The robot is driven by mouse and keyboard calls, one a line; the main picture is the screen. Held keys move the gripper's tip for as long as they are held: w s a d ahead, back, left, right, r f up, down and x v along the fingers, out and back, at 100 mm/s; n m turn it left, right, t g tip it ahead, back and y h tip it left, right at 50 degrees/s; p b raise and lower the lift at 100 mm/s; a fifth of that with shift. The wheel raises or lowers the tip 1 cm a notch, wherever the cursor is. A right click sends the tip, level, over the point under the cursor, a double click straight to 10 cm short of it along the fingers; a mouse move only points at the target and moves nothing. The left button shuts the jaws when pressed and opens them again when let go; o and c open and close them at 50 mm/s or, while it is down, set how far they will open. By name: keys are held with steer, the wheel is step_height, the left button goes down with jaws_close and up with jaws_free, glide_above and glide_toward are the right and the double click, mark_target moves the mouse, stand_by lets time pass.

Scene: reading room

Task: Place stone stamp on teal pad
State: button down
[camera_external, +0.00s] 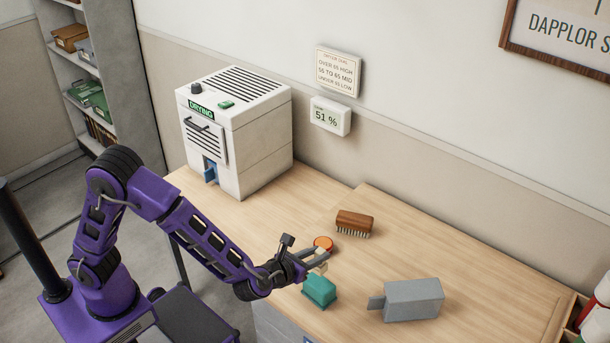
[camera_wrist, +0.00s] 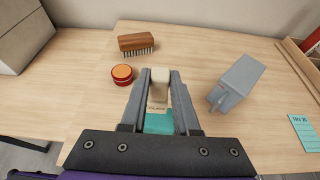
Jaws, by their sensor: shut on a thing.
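The beige stone stamp (camera_wrist: 158,90) is upright between the two fingers of my gripper (camera_wrist: 159,95) in the wrist view, and the fingers are shut on it. The teal pad (camera_wrist: 159,123) shows just below the stamp in that view, partly hidden by the fingers and stamp. In the external view my gripper (camera_external: 318,257) is over the back of the teal pad (camera_external: 320,290) at the table's front edge. Only a small pale part of the stamp (camera_external: 320,268) shows there. I cannot tell whether its base touches the pad.
An orange round tin (camera_external: 323,243) lies close behind my gripper. A wooden brush (camera_external: 354,224) is farther back. A grey block-shaped thing (camera_external: 414,300) stands right of the pad. A white drying machine (camera_external: 240,130) stands back left. A teal card (camera_wrist: 305,132) lies at far right.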

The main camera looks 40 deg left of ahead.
steer(key=shift+f, duration=2.35)
steer(key=shift+f+b, duration=0.2)
steer(key=shift+b, duration=0.2)
steer(key=c, duration=0.7)
jaws_free()
steer(key=shift+o, duration=0.2)
steer(key=shift+r, duration=0.25)
steer(key=v, duration=1.2)
steer(key=shift+p, duration=0.45)
steer(key=shift+f, duration=0.1)
